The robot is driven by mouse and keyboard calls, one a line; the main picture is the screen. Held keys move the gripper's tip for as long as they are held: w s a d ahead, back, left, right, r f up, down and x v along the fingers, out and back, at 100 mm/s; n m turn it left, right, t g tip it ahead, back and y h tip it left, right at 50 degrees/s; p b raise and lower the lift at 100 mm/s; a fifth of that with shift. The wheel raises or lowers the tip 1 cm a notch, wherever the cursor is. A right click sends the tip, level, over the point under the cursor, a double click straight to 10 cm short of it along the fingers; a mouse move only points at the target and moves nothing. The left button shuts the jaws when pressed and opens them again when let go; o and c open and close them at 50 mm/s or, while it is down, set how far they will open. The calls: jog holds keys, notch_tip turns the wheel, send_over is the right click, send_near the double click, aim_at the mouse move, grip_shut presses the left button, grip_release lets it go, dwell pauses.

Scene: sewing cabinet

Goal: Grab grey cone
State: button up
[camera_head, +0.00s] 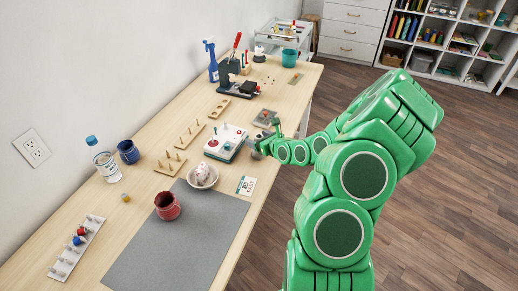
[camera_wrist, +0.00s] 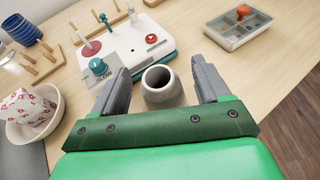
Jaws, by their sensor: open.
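The grey cone (camera_wrist: 162,87) stands on the table in the wrist view, its round open top facing up. My gripper (camera_wrist: 158,85) is open, with one dark grey finger to the left of the cone and one to the right. Gaps show between the cone and both fingers, and nothing is held. The cone's lower part is hidden by the green gripper body. In the head view my gripper (camera_head: 258,147) is at the table's right side, beside the white control box; the cone is too small to tell from the fingers there.
The white control box (camera_wrist: 133,42) with knobs stands just beyond the left finger. A bowl (camera_wrist: 52,128) with a patterned object is at left. A grey compartment tray (camera_wrist: 225,30) lies at upper right. Wooden peg racks (camera_head: 190,134) stand farther left. Bare table lies right of the cone.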

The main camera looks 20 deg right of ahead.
jog(key=shift+x, duration=0.85)
jog(key=c, duration=1.1)
